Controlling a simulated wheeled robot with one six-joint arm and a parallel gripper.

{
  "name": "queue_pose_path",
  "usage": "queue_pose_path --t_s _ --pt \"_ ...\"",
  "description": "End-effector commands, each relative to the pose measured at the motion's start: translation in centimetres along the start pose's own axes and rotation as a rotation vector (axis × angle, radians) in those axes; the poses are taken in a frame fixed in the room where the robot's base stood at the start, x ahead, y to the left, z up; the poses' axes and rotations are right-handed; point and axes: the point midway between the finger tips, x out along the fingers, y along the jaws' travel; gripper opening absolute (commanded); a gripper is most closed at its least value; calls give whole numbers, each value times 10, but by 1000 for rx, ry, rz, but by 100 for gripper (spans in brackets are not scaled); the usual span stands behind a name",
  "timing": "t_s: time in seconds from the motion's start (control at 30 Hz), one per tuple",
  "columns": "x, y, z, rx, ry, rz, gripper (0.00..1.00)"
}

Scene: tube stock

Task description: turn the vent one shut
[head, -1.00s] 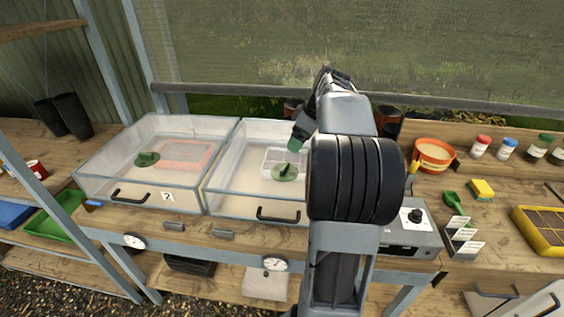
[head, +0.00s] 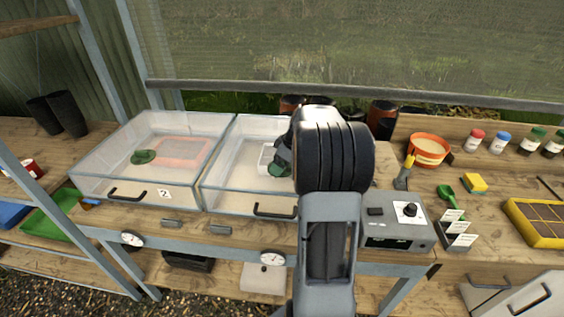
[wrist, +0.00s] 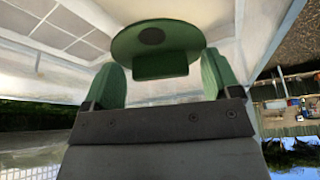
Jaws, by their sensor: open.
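Vent one appears to be the green round vent on the clear lid of the right propagator box (head: 225,172); its number label is not visible. In the wrist view this vent disc (wrist: 157,38) fills the top middle, with a green block-like handle (wrist: 160,65) on it. My gripper (wrist: 163,78) is open, its two green fingertips on either side of the handle, with a visible gap on each side. In the head view my arm covers most of the vent and gripper; a bit of green shows at the arm's edge.
The left box (head: 110,165), labelled 2, has its own green vent (head: 143,157) on its lid. A grey control box with a knob (head: 400,222) stands right of my arm. An orange sieve (head: 428,150) and a yellow sponge (head: 474,183) lie further right.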

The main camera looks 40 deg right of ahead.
Motion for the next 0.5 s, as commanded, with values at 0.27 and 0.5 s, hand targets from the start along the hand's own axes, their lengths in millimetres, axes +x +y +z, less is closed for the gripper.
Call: queue_pose_path --t_s 0.27,0.5 --pt "1 0 0 0 0 -1 83" --pt "1 0 0 0 0 -1 61"
